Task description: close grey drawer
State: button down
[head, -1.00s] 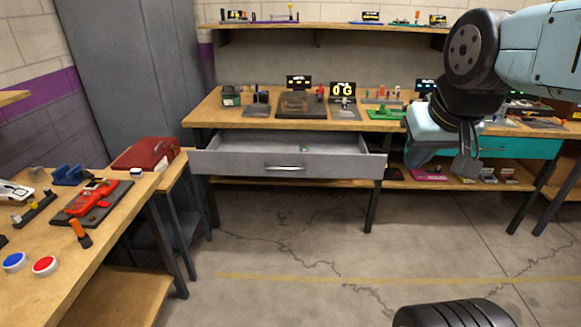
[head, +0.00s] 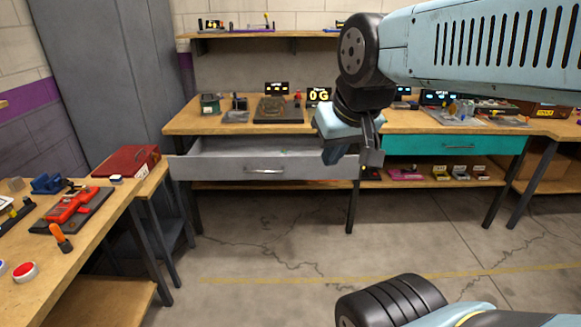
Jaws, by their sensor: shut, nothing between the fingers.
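The grey drawer (head: 225,168) is pulled out from under the back workbench, left of centre in the head view. It has a silver bar handle (head: 265,171) on its front, and part of its inside shows. My gripper (head: 352,160) is shut and empty at the right end of the drawer front, overlapping it in the picture. It hides part of the drawer's right side. I cannot tell whether it touches the drawer.
A closed teal drawer (head: 458,145) is to the right under the same bench. A side table (head: 100,225) with a red tool and buttons stands at the left. A red box (head: 127,160) lies close to the grey drawer's left side.

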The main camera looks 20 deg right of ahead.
aim_at(212, 157)
jog(key=u, duration=0.1)
jog(key=i, duration=1)
jog(key=z, duration=0.1)
